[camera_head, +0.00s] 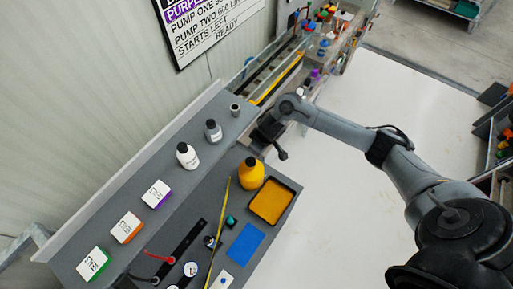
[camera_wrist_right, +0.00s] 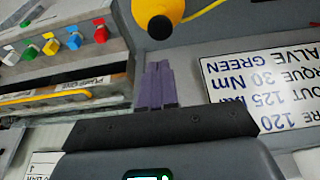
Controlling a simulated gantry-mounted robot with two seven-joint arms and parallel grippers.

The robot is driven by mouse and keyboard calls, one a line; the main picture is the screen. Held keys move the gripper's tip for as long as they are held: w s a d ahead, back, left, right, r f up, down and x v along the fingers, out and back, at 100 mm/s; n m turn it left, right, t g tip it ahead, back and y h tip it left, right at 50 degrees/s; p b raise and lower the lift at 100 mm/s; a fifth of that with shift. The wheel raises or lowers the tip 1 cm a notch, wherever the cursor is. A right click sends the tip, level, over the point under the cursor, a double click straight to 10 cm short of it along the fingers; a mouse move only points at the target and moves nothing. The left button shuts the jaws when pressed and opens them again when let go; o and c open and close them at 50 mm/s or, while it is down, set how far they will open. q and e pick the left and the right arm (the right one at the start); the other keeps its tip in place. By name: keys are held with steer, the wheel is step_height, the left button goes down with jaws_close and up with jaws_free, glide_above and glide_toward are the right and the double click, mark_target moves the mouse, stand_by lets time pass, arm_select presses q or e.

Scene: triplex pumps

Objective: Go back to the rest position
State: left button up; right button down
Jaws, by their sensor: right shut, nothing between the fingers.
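My right arm (camera_head: 345,130) enters from the right in the head view and reaches across to the grey bench. Its dark hand (camera_head: 268,128) is at the bench's far right end, beyond the yellow bottle; its fingertips are hard to make out there. In the right wrist view my right gripper (camera_wrist_right: 157,85) shows its purple fingers shut together with nothing between them. My left gripper is in neither view.
The bench holds a yellow bottle (camera_head: 251,174), an orange tray (camera_head: 272,202), a white bottle (camera_head: 187,155) and several labelled boxes. A panel with coloured knobs (camera_wrist_right: 73,41) and a sign (camera_wrist_right: 265,85) show in the wrist view. White floor lies right of the bench.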

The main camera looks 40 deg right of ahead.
stand_by(0.6)
steer(key=s+a+f+g+y, duration=0.3)
steer(key=s+a+f, duration=0.9)
steer(key=s, duration=0.4)
steer(key=s+a+r+m+t+y, duration=0.15)
steer(key=s+a, duration=0.25)
steer(key=a, duration=0.6)
steer(key=s+d+r+t+h, duration=0.1)
steer(key=d+r+h, duration=0.1)
steer(key=d+r, duration=0.3)
steer(key=s+d+r+n+h, duration=0.1)
steer(key=d+r+h, duration=0.2)
steer(key=r, duration=0.8)
steer(key=shift+s+d+t, duration=0.35)
steer(key=shift+d, duration=0.8)
